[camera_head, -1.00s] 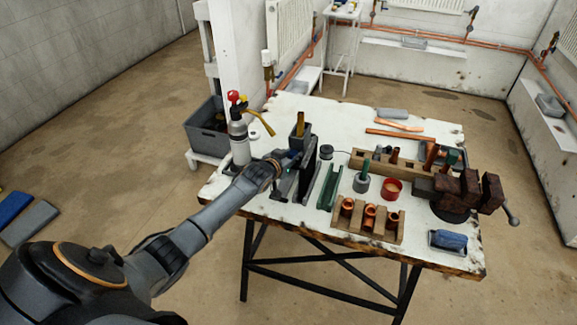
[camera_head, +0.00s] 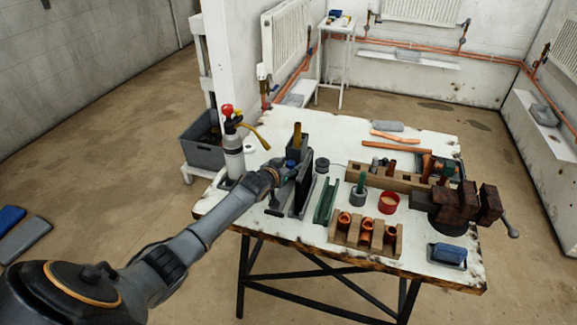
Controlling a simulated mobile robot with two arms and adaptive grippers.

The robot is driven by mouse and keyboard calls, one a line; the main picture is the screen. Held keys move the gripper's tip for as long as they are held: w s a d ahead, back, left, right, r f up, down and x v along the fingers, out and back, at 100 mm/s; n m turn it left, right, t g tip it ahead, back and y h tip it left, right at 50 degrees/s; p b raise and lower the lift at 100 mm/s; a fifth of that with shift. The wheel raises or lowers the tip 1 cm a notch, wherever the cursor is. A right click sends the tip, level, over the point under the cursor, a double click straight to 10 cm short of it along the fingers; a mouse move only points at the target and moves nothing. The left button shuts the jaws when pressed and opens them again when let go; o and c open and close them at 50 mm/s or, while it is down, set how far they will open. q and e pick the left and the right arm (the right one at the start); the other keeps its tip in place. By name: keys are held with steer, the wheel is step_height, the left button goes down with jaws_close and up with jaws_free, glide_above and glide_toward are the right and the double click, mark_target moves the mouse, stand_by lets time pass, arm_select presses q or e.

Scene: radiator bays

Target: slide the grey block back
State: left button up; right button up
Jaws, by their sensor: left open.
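A flat grey block (camera_head: 388,126) lies at the back of the worktable (camera_head: 345,128), behind two copper pieces. A grey box-like piece (camera_head: 298,153) with a brass-coloured part standing in it is nearer my left gripper. I cannot tell for sure which of the two the task means. My left gripper (camera_head: 288,172) is open at the left part of the table, beside a dark upright plate (camera_head: 302,187) and just in front of the box-like piece. Its fingers are small and partly hidden, so contact is unclear. My right gripper is out of view.
A torch with a red knob (camera_head: 233,150) stands left of the gripper. A green channel (camera_head: 326,202), a wooden rack with copper fittings (camera_head: 364,238), a red tin (camera_head: 388,203) and a rusty vise (camera_head: 460,205) fill the middle and right. The back-left tabletop is mostly clear.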

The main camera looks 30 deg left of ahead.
arm_select(q)
steer(key=shift+s, duration=0.45)
steer(key=v, duration=1.1)
steer(key=shift+r, duration=0.25)
